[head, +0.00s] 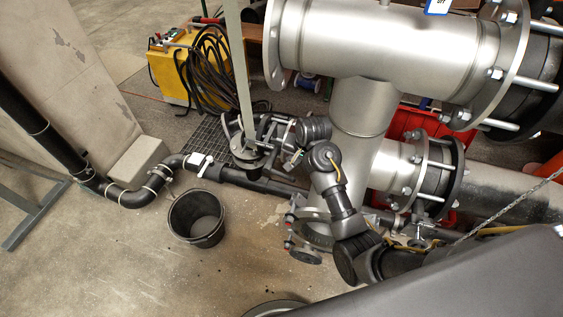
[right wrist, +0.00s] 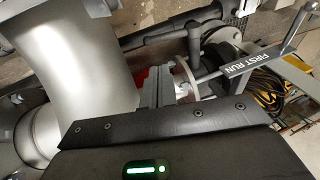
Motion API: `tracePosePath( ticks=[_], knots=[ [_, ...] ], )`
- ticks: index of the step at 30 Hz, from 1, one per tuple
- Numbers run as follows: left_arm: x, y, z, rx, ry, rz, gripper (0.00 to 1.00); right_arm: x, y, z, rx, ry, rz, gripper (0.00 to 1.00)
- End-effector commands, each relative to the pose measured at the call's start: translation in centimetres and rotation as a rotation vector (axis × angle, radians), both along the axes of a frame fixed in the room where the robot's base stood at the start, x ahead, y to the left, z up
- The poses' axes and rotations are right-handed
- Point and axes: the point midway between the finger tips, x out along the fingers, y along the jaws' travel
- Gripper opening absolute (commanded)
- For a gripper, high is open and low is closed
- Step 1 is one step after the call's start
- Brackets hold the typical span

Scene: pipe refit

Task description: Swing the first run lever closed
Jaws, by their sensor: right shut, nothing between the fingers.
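The first run lever (right wrist: 243,64) shows in the right wrist view as a grey bar lettered "FIRST RUN". It slants from a round flange up to the upper right. My right gripper (right wrist: 158,72) is shut and empty, with its fingers just left of the flange at the lever's lower end. I cannot tell whether they touch. In the head view my right arm reaches from the lower right to the valve fittings (head: 247,152) on the dark pipe, and its wrist hides part of them. My left gripper is not in view.
A pale upright post (head: 240,70) rises by the fittings. A black bucket (head: 197,218) stands on the floor, and a yellow machine with coiled cable (head: 172,72) is behind.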

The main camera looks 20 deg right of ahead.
Motion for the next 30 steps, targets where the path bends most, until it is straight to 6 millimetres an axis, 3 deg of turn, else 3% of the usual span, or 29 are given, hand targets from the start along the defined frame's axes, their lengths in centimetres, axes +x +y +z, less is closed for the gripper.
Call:
tracePosePath(
  ticks=[14, 30],
  knots=[
    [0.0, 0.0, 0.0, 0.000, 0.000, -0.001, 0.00, 0.6, 1.2, -0.8, 0.000, 0.001, 0.020, 0.00],
    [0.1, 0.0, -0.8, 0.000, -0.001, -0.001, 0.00, 3.4, 2.0, -10.4, 0.000, 0.004, 0.018, 0.00]
  ],
)
